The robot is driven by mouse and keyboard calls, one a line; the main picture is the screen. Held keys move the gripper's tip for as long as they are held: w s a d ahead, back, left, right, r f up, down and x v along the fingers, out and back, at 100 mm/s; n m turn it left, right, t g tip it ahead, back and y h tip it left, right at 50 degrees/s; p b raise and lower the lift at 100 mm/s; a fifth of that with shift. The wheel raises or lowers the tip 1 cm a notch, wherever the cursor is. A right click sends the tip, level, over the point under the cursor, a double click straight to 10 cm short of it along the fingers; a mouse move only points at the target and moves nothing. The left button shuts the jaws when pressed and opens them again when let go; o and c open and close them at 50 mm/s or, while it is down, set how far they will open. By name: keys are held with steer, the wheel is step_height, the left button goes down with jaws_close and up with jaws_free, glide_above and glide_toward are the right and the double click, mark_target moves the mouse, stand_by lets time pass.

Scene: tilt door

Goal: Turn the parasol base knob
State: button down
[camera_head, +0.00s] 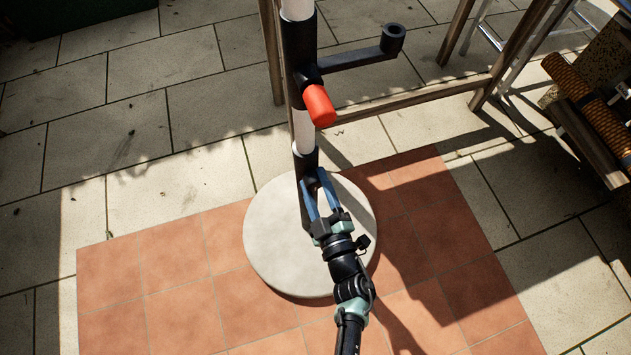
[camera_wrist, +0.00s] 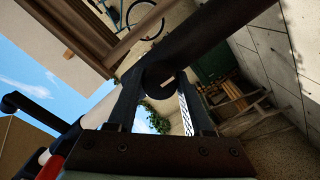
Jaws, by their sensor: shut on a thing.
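The parasol base (camera_head: 275,240) is a pale round slab with a black tube (camera_head: 303,160) rising from its back part. A white pole (camera_head: 303,135) stands upright in this tube. My gripper (camera_head: 312,178) reaches in from the lower right, its two blue fingers against the lower tube. In the wrist view, a dark round knob (camera_wrist: 163,82) sits between the two fingers of my gripper (camera_wrist: 162,78), in front of the black tube (camera_wrist: 215,35). My gripper is shut on this knob. In the head view the fingers mostly hide the knob.
Higher on the pole are a red-orange handle (camera_head: 319,105) and a black crank arm (camera_head: 365,57) sticking out right. Wooden furniture legs and a rail (camera_head: 415,98) stand behind. A slatted wooden piece (camera_head: 590,140) is at the right. The terracotta tiles (camera_head: 170,290) at left are clear.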

stand_by(0.3)
steer(key=shift+c, duration=1.5)
jaws_free()
steer(key=shift+s, duration=0.1)
steer(key=p+v, duration=0.2)
steer(key=v, duration=1)
steer(key=shift+s, duration=0.4)
steer(key=shift+d, duration=0.15)
